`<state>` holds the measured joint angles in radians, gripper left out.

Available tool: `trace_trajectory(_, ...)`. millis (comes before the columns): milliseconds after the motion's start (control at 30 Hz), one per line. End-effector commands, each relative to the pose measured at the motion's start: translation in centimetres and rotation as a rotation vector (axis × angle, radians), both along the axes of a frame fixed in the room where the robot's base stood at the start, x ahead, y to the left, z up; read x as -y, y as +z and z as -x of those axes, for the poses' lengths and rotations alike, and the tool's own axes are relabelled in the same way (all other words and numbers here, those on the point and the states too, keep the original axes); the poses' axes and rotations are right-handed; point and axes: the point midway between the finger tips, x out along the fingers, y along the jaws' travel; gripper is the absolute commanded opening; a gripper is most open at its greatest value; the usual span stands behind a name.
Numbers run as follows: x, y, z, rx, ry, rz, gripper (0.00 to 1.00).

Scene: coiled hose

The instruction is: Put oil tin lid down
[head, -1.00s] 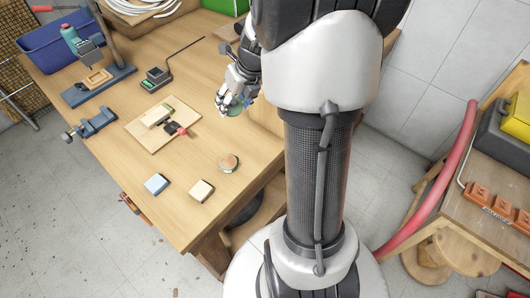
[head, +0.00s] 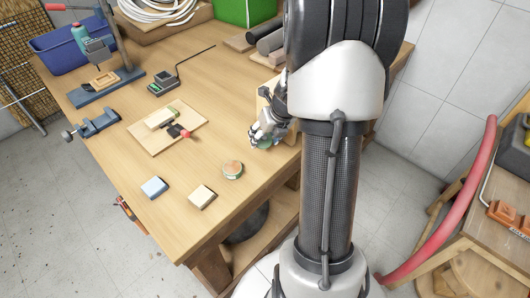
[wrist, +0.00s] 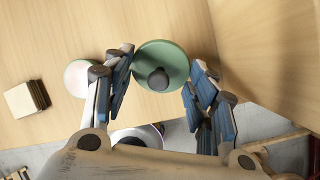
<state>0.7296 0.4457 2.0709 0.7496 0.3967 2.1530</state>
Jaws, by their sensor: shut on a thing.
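The oil tin lid, a green disc (wrist: 166,52) with a dark round knob, is between the fingers of my gripper (wrist: 160,80) in the wrist view. My gripper is shut on it. In the head view my gripper (head: 265,138) is low over the right part of the workbench, and only a sliver of green lid shows there. Whether the lid touches the bench top I cannot tell. A round tin (head: 232,170) with an orange-brown top stands beside my gripper, apart from it. A pale pinkish disc (wrist: 78,82), apparently this tin, shows left of the lid in the wrist view.
A wooden board (head: 150,140) with small items lies left. A wooden box (wrist: 265,55) stands close right of my gripper. Bare bench top (head: 215,100) is clear behind.

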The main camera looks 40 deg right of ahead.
Motion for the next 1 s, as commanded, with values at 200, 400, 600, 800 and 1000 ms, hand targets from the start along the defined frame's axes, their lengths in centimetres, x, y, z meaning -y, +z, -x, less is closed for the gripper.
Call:
trace_trajectory(200,0.0,-1.9,0.0,0.0,-0.001,-0.001,0.33)
trace_trajectory(400,0.0,-4.8,0.0,0.0,-0.001,0.0,0.33)
trace_trajectory(600,0.0,-4.5,0.0,0.001,0.0,0.0,0.33)
trace_trajectory(800,0.0,-5.0,0.0,0.001,0.0,0.0,0.33)
trace_trajectory(1000,0.0,-4.9,0.0,0.001,0.0,0.0,0.65)
